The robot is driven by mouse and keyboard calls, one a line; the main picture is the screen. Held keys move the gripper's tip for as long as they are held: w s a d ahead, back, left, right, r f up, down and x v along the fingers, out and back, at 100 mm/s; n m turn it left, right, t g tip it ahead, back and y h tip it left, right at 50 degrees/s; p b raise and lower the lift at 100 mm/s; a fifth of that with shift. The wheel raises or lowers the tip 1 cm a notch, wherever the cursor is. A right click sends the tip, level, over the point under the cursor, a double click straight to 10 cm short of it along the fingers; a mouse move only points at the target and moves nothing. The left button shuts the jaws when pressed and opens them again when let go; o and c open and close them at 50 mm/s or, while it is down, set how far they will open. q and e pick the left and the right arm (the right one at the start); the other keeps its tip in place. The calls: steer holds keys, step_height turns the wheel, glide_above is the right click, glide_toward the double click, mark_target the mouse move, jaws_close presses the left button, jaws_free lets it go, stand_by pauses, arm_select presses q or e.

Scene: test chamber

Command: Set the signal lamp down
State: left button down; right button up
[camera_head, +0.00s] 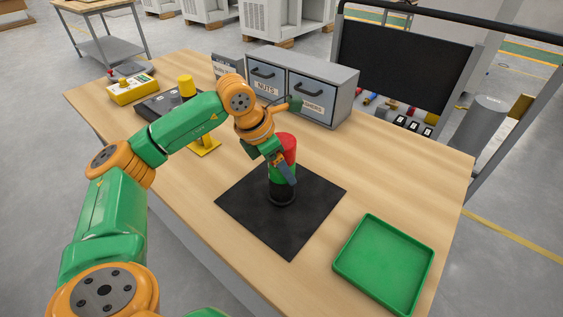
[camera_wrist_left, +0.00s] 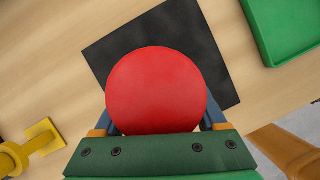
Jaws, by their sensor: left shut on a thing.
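The signal lamp (camera_head: 288,147) has a red top, a green band and a black base. It stands upright over the black mat (camera_head: 315,199) on the table in the head view. Its base appears at mat level, but I cannot tell whether it touches. My left gripper (camera_head: 283,172) is shut on the lamp's side, with a blue finger across the green band. In the left wrist view the round red top (camera_wrist_left: 157,88) fills the middle, between the fingers, with the mat (camera_wrist_left: 205,40) behind it. My right gripper is not in view.
A green tray (camera_head: 372,218) lies at the front right of the wooden table. A grey drawer cabinet (camera_head: 340,82) stands behind the lamp. A yellow stand (camera_head: 205,147) and a yellow box (camera_head: 132,91) are at left.

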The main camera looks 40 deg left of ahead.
arm_select(q)
steer(key=shift+f, duration=0.15)
jaws_free()
steer(key=shift+r, duration=0.35)
steer(key=v, duration=1.1)
steer(key=shift+s+r, duration=0.25)
steer(key=shift+r, duration=0.05)
steer(key=shift+a, duration=0.1)
